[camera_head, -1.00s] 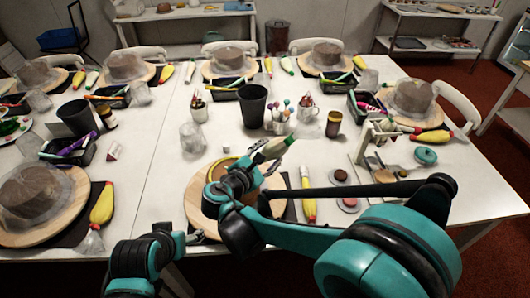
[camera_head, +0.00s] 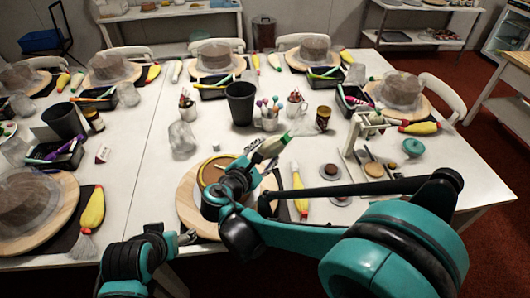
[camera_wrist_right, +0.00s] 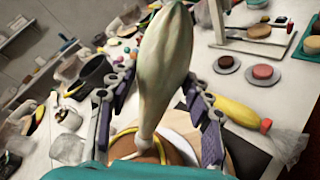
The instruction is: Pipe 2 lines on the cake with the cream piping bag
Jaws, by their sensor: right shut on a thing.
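The cream piping bag (camera_head: 272,147) is pale with a green end and is held tilted over the cake. My right gripper (camera_head: 262,166) is shut on it; in the right wrist view the bag (camera_wrist_right: 165,65) stands between the fingers, its narrow tip pointing down at the cake. The brown cake (camera_head: 213,171) with a yellow-gold rim sits on a round wooden turntable (camera_head: 187,200), partly hidden by my right arm. Whether the tip touches the cake is unclear, and no piped line can be made out. My left gripper (camera_head: 186,238) is low at the turntable's near left; its fingers are too small to read.
A yellow piping bag (camera_head: 92,210) lies by the left cake board (camera_head: 60,222); another (camera_head: 299,192) lies right of my cake. Small round cakes (camera_head: 374,170) are at right.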

